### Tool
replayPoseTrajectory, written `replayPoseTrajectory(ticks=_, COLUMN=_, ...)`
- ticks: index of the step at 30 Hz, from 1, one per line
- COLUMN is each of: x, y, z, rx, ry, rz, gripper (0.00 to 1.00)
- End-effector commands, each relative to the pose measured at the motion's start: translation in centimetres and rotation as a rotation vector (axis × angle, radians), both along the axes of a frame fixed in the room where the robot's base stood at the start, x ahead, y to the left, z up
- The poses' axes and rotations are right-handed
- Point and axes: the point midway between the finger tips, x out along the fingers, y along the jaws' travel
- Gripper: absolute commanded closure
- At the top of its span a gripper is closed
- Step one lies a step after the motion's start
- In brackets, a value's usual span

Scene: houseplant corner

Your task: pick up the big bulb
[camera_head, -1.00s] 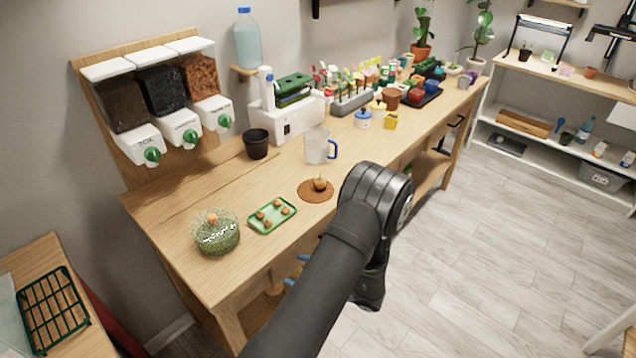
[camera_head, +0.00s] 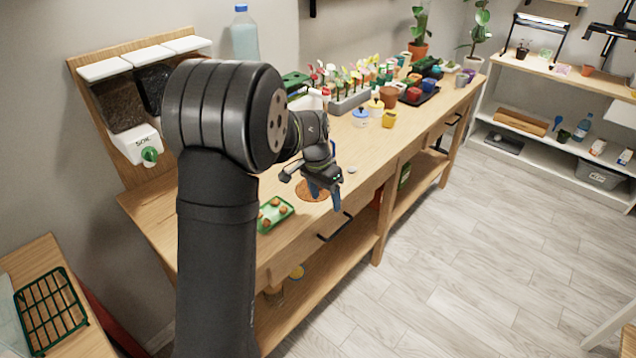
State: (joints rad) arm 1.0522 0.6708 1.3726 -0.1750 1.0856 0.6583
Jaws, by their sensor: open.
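The big bulb is not visible now; my gripper hides the middle of the round brown mat, where a brown bulb showed earlier. The brown mat (camera_head: 302,194) lies on the bench near its front edge, and part of its rim shows. My gripper (camera_head: 324,198) points down over the mat, with its blue-grey fingers open. I cannot tell whether the bulb is between the fingers. A green tray (camera_head: 286,215) with several small brown bulbs lies to the left, partly behind my arm.
A small pale round thing (camera_head: 352,169) lies right of my gripper. A blue-lidded pot (camera_head: 361,118), a yellow pot (camera_head: 389,119) and a grey rack of plants (camera_head: 350,103) stand further back. My arm hides the bench's left part. The bench front right of the mat is mostly clear.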

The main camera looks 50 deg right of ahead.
Motion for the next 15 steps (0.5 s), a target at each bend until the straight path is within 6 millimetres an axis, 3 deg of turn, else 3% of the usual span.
replayPoseTrajectory(ticks=1, x=1.6, y=-0.7, z=3.3, rx=-0.103, ry=0.008, rz=0.016, gripper=0.37)
replayPoseTrajectory(ticks=3, x=3.9, y=-1.4, z=7.3, rx=-0.243, ry=0.008, rz=0.03, gripper=0.37)
replayPoseTrajectory(ticks=6, x=7.5, y=-1.4, z=10.2, rx=-0.37, ry=-0.033, rz=0.056, gripper=0.37)
replayPoseTrajectory(ticks=10, x=10.5, y=-0.7, z=10.5, rx=-0.417, ry=-0.088, rz=0.084, gripper=0.37)
replayPoseTrajectory(ticks=15, x=11.2, y=-1.3, z=9.0, rx=-0.425, ry=-0.103, rz=0.089, gripper=0.37)
